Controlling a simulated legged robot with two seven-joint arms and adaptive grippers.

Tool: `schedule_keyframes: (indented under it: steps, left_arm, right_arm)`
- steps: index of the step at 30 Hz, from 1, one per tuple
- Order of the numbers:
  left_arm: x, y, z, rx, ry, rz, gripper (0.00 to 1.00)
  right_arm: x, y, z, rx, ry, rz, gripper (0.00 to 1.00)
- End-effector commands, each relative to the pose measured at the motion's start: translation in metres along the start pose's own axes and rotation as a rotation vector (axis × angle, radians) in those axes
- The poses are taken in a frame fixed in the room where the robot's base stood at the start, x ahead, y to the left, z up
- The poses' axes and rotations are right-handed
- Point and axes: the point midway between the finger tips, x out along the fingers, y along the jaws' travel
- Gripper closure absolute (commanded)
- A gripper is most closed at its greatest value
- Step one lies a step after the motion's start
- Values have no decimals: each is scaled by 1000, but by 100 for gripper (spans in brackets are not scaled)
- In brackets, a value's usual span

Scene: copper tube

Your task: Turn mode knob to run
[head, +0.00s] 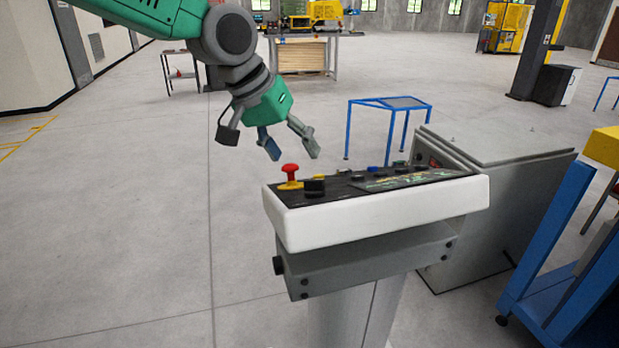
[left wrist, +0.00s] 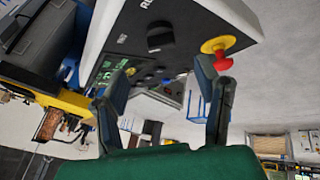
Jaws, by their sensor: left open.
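The mode knob (head: 314,187) is a black knob at the left end of the control panel's top, just right of the red mushroom button (head: 290,171) on its yellow base. In the left wrist view the knob (left wrist: 160,37) sits on the dark panel face with small white lettering beside it, too blurred to read surely. My left gripper (head: 292,153) is open and empty, above and slightly behind the panel's left end, apart from the knob. In the left wrist view its fingers frame the panel, with the red button (left wrist: 223,63) close by the right finger. My right gripper is not in view.
The white-rimmed control panel (head: 380,208) stands on a grey pedestal. Several other buttons sit along its right part. A grey cabinet (head: 490,200) is behind it at right, a blue frame table (head: 388,105) beyond, and a blue cart (head: 560,240) at far right. Floor at left is clear.

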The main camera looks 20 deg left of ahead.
Motion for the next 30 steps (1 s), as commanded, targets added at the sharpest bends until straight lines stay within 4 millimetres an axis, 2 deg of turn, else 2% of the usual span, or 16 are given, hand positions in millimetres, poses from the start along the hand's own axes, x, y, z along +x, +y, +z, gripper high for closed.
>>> schedule_keyframes:
  steps: [3, 9, 12, 18, 26, 30]
  left_arm:
    - [30, -3, 0, -1, -9, 0, 43]
    - [64, -10, 1, -3, -3, 7, 43]
    - [75, -13, 2, -4, 0, 9, 43]
    - [88, -10, 1, -4, 1, 7, 43]
    - [90, -3, 0, 0, 0, 2, 43]
    - [90, -4, 0, -1, 1, 2, 92]
  right_arm:
    - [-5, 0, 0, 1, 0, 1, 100]
    - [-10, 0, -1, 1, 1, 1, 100]
    - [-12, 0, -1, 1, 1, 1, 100]
    - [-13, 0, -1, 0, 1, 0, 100]
    - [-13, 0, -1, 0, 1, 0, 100]
    - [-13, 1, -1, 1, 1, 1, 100]
